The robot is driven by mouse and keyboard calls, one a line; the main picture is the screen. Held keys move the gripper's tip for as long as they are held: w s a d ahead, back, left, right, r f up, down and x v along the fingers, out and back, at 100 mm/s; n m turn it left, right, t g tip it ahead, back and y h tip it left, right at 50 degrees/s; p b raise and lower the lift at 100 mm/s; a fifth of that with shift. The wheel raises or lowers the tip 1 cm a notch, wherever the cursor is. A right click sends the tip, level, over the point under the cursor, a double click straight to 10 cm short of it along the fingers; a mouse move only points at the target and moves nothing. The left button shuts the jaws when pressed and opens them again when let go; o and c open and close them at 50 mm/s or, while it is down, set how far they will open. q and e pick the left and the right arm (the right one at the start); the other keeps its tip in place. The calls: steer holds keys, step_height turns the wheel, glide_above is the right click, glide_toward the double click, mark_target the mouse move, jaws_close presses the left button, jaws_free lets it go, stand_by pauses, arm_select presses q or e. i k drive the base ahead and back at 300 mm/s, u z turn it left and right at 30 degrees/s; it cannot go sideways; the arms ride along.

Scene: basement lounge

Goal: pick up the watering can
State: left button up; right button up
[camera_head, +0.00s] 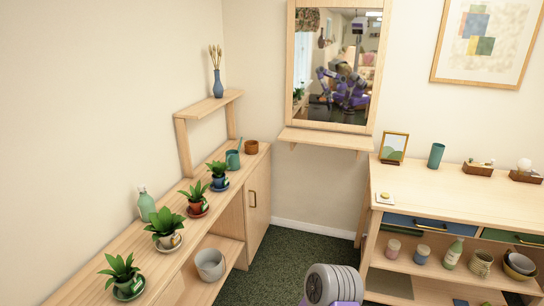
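A small teal watering can (233,160) stands on the long wooden sideboard (120,240) at the left, toward its far end. Its thin spout points up and to the right. A brown pot (251,147) stands just behind it to the right, and a potted plant in a blue pot (219,182) stands in front of it to the left. Neither of my grippers shows directly. A rounded grey and purple part of my own arm shows at the bottom edge, well away from the can.
Several potted plants and a green bottle (146,204) line the sideboard. A small raised shelf (208,104) holds a blue vase (218,85). A grey bucket (210,264) sits below. Dark carpet (290,255) is free between the sideboard and the right cabinet (450,205). A mirror (325,60) reflects me.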

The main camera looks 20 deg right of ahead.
mark_target(232, 158)
steer(key=z, duration=1.15)
steer(key=i, duration=1.3)
steer(key=z, duration=0.25)
steer(key=i, duration=1.8)
steer(key=u, duration=1)
